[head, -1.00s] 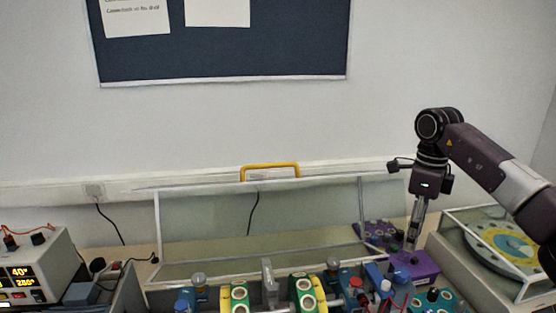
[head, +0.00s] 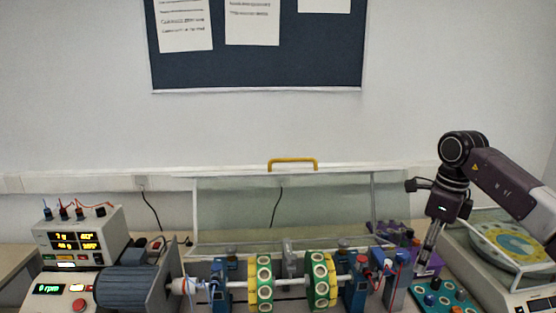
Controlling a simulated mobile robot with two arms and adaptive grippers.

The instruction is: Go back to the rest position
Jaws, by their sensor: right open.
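My right gripper (head: 428,259) shows at the right in the head view, pointing down at the end of my dark arm. It is open, and its fingers are small in the picture. Its tips are beside the purple block (head: 432,264) and above the teal board (head: 440,297). I cannot tell whether it touches either one. I see nothing held between the fingers. My left gripper is not in view.
The rotor rig has a shaft with two green-yellow discs (head: 262,283) and a motor (head: 126,287). A clear guard (head: 236,211) with a yellow handle (head: 293,161) stands behind it. A meter box (head: 80,239) is left; a framed dial (head: 508,243) is right.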

